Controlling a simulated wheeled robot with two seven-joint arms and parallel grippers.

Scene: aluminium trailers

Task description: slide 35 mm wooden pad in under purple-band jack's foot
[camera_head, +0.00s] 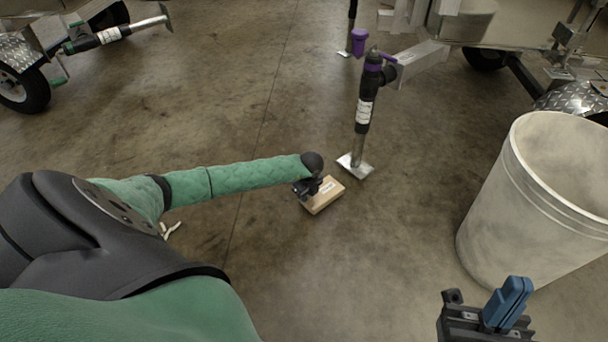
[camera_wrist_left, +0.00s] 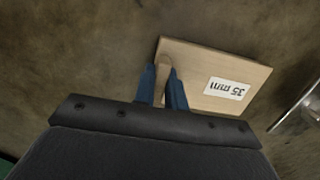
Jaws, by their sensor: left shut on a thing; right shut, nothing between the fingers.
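The wooden pad (camera_head: 322,197) is a light brown block with a white label, low at the floor, just left of and nearer than the jack's foot. In the left wrist view the pad (camera_wrist_left: 200,70) shows its label reading 35 mm. The purple-band jack (camera_head: 364,110) stands upright with a flat metal foot (camera_head: 355,166). The foot (camera_wrist_left: 300,108) is partly cut off in the wrist view, apart from the pad. My right gripper (camera_head: 510,305) is shut and empty.
A large pale bin (camera_head: 540,200) stands to the right. A trailer (camera_head: 440,25) is behind the jack, with another purple-handled jack (camera_head: 358,42) further back. A second trailer (camera_head: 60,45) with a jack is at top left.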

